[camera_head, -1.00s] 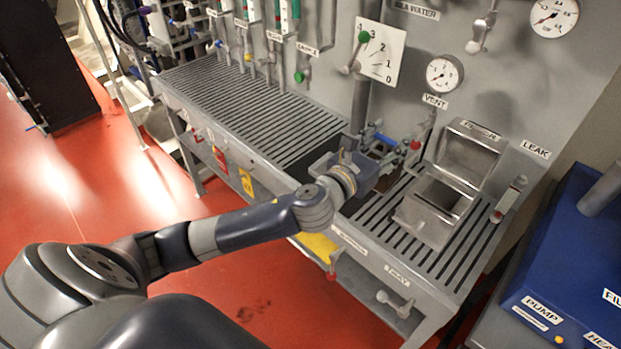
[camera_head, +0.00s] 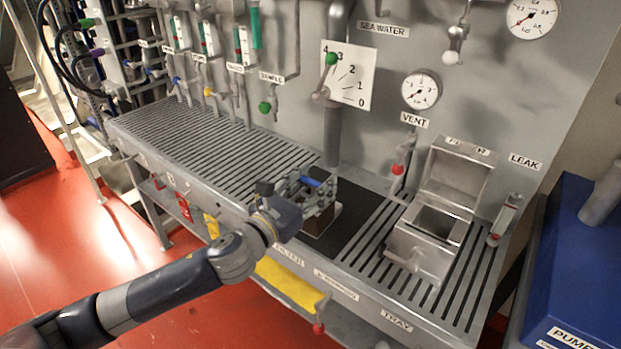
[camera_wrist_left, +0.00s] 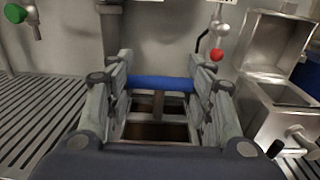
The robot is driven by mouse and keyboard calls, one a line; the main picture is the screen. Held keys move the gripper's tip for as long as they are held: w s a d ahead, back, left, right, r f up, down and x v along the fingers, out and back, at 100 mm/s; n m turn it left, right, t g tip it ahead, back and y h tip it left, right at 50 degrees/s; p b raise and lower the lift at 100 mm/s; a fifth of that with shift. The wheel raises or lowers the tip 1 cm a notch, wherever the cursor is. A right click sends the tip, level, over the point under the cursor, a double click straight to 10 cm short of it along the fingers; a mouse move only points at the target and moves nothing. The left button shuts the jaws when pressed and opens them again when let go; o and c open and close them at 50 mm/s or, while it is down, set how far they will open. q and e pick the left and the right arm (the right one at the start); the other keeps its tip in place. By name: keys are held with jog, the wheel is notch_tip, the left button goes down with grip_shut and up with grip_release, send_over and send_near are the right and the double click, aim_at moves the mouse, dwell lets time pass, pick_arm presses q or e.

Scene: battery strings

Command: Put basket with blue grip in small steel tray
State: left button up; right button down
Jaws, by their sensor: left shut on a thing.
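My left gripper (camera_head: 303,188) is over the bench, left of the steel box. In the left wrist view its two jointed fingers (camera_wrist_left: 158,95) stand on either side of the blue grip (camera_wrist_left: 160,83), shut on the basket. The blue grip also shows small in the head view (camera_head: 311,182). The basket (camera_head: 322,214) is a small open frame, brown inside, partly hidden by the gripper. I cannot tell its height above the bench. A label reading TRAY is on the bench front, below the right slatted section (camera_head: 385,255). My right gripper is out of view.
A steel box (camera_head: 425,250) with its lid open stands on the right slats. A dark flat section (camera_head: 357,232) lies between it and my gripper. The left slats (camera_head: 190,140) are clear. Valves and gauges line the back wall. A blue pump unit (camera_head: 580,265) is at the right.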

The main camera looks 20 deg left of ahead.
pick_arm(q)
jog(key=w+a+f, duration=0.3)
jog(key=w+f, duration=0.1)
jog(key=w, duration=0.4)
jog(key=shift+w+f, duration=0.15)
jog(key=shift+w, duration=0.1)
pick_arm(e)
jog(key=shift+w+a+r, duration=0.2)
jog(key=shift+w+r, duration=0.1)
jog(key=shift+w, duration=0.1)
pick_arm(q)
jog(key=shift+f, duration=0.2)
jog(key=o, duration=1.5)
jog(key=shift+o, duration=0.2)
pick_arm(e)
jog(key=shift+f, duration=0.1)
